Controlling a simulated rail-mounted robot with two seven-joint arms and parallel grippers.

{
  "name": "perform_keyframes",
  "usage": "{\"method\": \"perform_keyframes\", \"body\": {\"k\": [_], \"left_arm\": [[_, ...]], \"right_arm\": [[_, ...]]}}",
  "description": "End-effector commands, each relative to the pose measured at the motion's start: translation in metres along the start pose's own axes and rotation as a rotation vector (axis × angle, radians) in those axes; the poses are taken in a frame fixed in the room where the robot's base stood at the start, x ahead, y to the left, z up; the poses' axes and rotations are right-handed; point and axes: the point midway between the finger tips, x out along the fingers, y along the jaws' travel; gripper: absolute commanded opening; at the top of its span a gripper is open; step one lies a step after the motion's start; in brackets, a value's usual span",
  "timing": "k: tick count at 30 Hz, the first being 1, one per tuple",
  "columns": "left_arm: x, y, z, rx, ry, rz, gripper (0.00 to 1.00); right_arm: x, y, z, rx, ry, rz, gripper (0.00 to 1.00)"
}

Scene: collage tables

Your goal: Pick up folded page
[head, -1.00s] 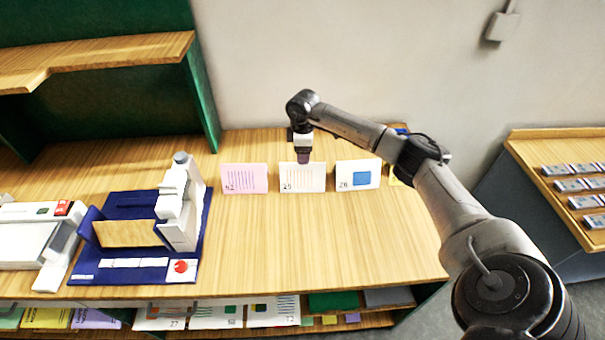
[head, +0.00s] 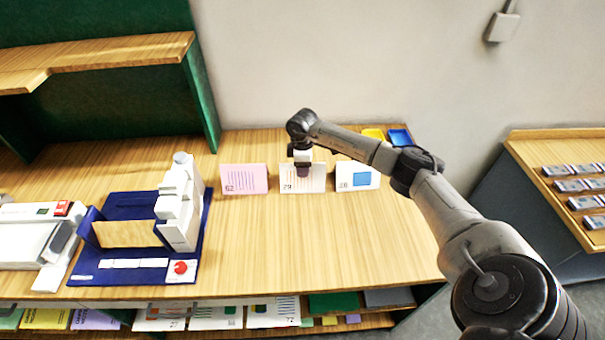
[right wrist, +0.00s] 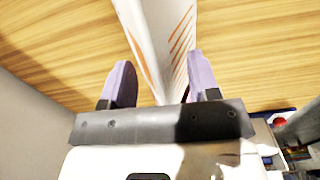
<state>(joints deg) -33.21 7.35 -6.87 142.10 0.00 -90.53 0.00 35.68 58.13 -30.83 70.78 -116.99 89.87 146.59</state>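A gap shows on the left finger's side. My left gripper is not in view.
A blue tray with a white device (head: 180,205) stands left of the pages. Yellow (head: 373,135) and blue (head: 400,137) items lie at the back right. The wall (head: 330,60) is close behind. The table front (head: 320,250) is clear.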

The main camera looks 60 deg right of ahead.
Motion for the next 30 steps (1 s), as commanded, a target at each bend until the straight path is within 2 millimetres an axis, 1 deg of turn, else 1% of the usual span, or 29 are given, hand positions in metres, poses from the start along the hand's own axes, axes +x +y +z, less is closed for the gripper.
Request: {"method": "perform_keyframes", "body": {"k": [1,2,17,30], "left_arm": [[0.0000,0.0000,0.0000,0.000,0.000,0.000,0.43],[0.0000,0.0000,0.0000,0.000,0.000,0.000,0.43],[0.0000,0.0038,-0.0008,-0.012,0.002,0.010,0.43],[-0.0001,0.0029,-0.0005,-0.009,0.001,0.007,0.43]], "right_arm": [[-0.0002,0.0000,0.0000,0.000,0.000,0.000,0.51],[-0.0002,0.0000,0.0000,0.000,0.000,0.000,0.48],[-0.0005,0.0000,0.0000,0.000,0.000,0.000,0.00],[-0.0014,0.0001,-0.0001,0.000,0.000,0.000,0.00]]}}
